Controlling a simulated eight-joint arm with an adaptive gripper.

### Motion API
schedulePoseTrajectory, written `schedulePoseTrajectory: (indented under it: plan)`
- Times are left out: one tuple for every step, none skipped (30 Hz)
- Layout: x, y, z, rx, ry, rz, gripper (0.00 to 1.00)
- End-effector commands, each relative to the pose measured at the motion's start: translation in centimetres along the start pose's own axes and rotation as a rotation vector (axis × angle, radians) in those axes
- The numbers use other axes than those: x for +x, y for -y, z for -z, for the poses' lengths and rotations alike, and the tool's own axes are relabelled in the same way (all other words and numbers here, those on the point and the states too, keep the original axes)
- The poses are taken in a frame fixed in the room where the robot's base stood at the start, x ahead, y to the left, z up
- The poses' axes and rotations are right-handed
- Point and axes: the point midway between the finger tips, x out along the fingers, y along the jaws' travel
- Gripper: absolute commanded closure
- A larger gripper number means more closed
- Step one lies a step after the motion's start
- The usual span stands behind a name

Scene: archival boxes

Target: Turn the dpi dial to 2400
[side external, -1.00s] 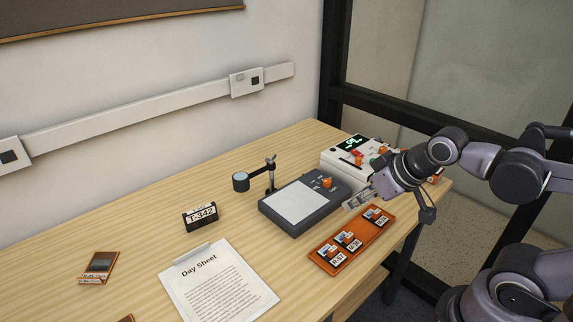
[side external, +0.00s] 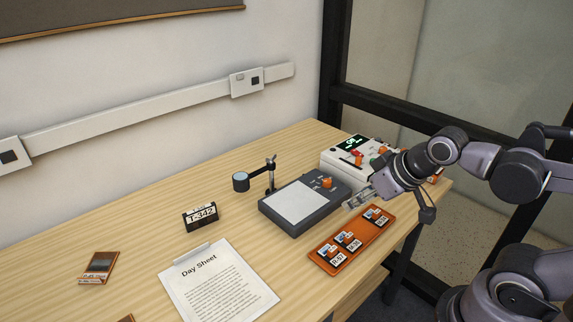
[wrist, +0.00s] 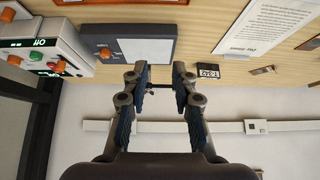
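The white scanner-like unit (side external: 340,160) stands at the back right of the table, with a green lit display (side external: 352,143) and orange, red and green controls on it. In the wrist view the unit (wrist: 52,30) is at the left, with an orange knob (wrist: 60,66) and another orange knob (wrist: 14,60). Labels are too small to tell which one is the dpi dial. My gripper (side external: 352,202) hovers in front of the unit, near the light pad's right edge, apart from every knob. In the wrist view its fingers (wrist: 160,76) are spread with nothing between them.
A dark light pad (side external: 293,228) with its own orange knob (side external: 327,183) lies left of my gripper. An orange tray (side external: 322,246) with several slides is below it. A loupe stand (side external: 270,175), T-342 box (side external: 200,217) and day sheet (side external: 218,285) are further left.

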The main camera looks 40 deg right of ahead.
Motion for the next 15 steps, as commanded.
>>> schedulePoseTrajectory:
  plan:
    - [0.0,0.0,0.0,0.001,0.0,0.0,0.56]
    - [0.0,-0.1,0.1,0.002,0.002,-0.001,0.52]
    - [-0.1,-0.2,0.4,0.007,0.006,-0.004,0.52]
    - [-0.1,-0.4,0.7,0.012,0.01,-0.007,0.52]
    - [-0.2,-0.6,1.1,0.018,0.015,-0.011,0.52]
    - [-0.3,-1.0,1.8,0.03,0.025,-0.018,0.52]
    - [-0.5,-1.4,2.4,0.042,0.036,-0.025,0.52]
    - [-0.6,-1.8,3.1,0.054,0.047,-0.032,0.52]
    - [-0.7,-2.5,4.1,0.073,0.063,-0.043,0.52]
    - [-0.7,-3.1,4.9,0.088,0.077,-0.051,0.52]
    - [-0.8,-3.7,5.7,0.104,0.09,-0.059,0.52]
    - [-0.8,-4.6,6.7,0.125,0.11,-0.07,0.52]
    - [-0.8,-5.2,7.5,0.141,0.123,-0.078,0.52]
    - [-0.8,-5.9,8.2,0.157,0.138,-0.086,0.52]
    - [-0.7,-6.9,9.2,0.179,0.155,-0.096,0.52]
